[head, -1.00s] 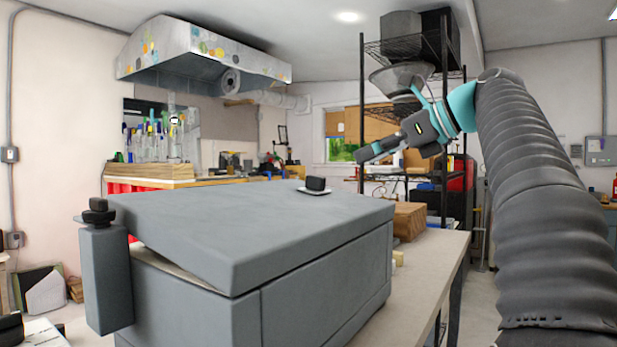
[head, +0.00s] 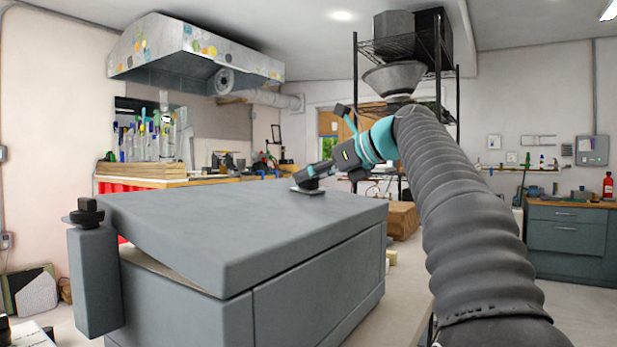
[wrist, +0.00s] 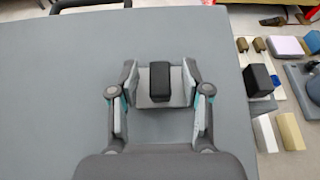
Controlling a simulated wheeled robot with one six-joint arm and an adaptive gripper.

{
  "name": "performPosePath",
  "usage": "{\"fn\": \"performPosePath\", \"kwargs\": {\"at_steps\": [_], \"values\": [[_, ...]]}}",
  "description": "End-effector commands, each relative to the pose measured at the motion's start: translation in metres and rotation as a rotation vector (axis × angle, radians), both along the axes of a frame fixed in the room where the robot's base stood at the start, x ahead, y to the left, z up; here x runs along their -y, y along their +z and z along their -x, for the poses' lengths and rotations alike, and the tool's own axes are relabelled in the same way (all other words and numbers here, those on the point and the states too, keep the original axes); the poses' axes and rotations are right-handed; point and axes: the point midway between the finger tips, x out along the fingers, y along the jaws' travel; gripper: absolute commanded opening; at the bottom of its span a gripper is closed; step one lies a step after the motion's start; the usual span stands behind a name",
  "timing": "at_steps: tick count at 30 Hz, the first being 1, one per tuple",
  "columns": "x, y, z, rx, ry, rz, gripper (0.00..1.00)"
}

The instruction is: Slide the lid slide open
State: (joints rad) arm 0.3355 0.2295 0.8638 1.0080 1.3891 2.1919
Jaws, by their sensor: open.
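The lid slide (head: 240,230) is a broad flat grey panel on top of a large grey box (head: 320,300). It fills much of the wrist view (wrist: 60,110). A black block-shaped handle (wrist: 159,82) stands on a small pale plate (wrist: 145,102) near the lid's far side. My gripper (wrist: 160,76) is open, with one finger on each side of the handle. I cannot tell whether either finger touches it. In the head view my gripper (head: 308,183) is low over the lid and largely hides the handle.
A grey post with a black knob (head: 87,212) stands at the box's left corner. In the wrist view, a black block (wrist: 258,80) and several small pale and brown blocks lie right of the lid. A wooden block (head: 402,220) is behind the box.

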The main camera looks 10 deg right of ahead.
Motion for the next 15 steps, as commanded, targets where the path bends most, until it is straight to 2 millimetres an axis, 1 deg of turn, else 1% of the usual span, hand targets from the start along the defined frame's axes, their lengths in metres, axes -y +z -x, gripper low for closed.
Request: {"fn": "performPosePath", "kwargs": {"at_steps": [4, 12, 13, 14, 15], "values": [[-0.0054, -0.0030, -0.0051, 0.000, 0.000, 0.000, 0.48], [-0.0062, -0.0035, -0.0060, 0.000, 0.000, 0.000, 0.48], [-0.0062, -0.0035, -0.0060, 0.000, 0.000, 0.000, 0.45], [-0.0062, -0.0035, -0.0060, 0.000, 0.000, 0.000, 0.38], [-0.0062, -0.0035, -0.0060, 0.000, 0.000, 0.000, 0.28]]}}
